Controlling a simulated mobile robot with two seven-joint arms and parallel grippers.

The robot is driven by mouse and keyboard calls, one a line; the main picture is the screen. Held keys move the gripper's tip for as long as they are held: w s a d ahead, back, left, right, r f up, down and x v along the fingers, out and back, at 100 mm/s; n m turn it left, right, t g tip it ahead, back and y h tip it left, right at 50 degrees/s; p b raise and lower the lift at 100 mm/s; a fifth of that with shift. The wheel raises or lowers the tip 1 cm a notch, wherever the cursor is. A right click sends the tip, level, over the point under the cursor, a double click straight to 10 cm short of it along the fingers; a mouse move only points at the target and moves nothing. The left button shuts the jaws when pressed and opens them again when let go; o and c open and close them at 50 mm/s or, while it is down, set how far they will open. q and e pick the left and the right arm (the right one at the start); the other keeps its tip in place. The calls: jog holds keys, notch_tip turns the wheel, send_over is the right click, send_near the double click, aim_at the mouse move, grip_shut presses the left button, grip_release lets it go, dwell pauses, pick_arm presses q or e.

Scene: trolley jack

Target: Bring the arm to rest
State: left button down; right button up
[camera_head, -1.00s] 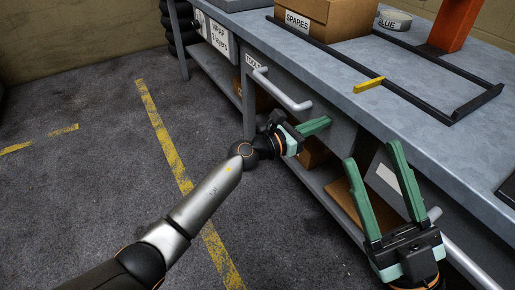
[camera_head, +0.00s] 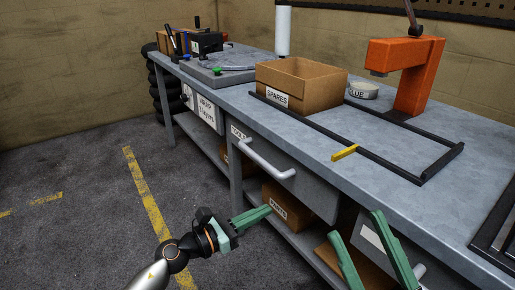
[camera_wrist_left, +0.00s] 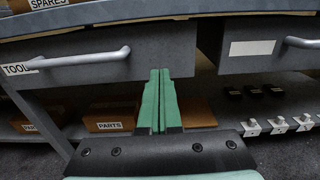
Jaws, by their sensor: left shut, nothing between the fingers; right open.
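My left gripper (camera_head: 254,217) is shut and empty, in front of the workbench below the drawer handle in the head view. In the left wrist view its green fingers (camera_wrist_left: 160,100) lie together with nothing between them. My right gripper (camera_head: 358,232) is at the bottom right of the head view. Its two green fingers stand apart with nothing between them, and its base is cut off by the picture edge.
The workbench (camera_head: 225,95) carries a SPARES box (camera_head: 305,97), an orange press (camera_head: 417,80), a black frame (camera_head: 390,165) and a yellow bar (camera_head: 345,152). A drawer handle (camera_head: 265,160) sticks out near my left gripper. A PARTS box (camera_head: 285,205) stands on the lower shelf. Floor at left is clear.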

pick_arm(q)
jog(key=s+a+r+n+t, duration=0.65)
jog(key=s+r+n, duration=0.45)
jog(key=n, duration=0.7)
jog(key=s+a+r+n+t, duration=0.65)
jog(key=s+r+n, duration=0.25)
jog(key=s+n, duration=0.6)
jog(key=w+a+f+n+g+y+p, duration=0.4)
jog(key=w+f+n+y+p, duration=0.45)
jog(key=p, duration=0.95)
pick_arm(e)
jog(key=w+d+f+m+g+h, duration=0.2)
jog(key=w+f+m+g+h, duration=0.4)
jog(key=h, duration=0.4)
pick_arm(q)
jog(key=s+f+n+g+y+p, duration=0.3)
jog(key=s+f+g+p, duration=0.5)
jog(key=p, duration=0.5)
jog(key=shift+s+a+f+g+y, duration=0.15)
jog(key=shift+s+a+g+y, duration=0.25)
jog(key=shift+g+y, duration=0.4)
pick_arm(e)
jog(key=s+d+f+m+g+h, duration=0.2)
jog(key=s+f+m+g, duration=0.2)
jog(key=s+f+g, duration=0.3)
notch_tip(320, 180, down, 3)
jog(key=shift+s+d+f+h, duration=0.2)
jog(key=shift+s+h, duration=0.2)
jog(key=shift+s, duration=0.3)
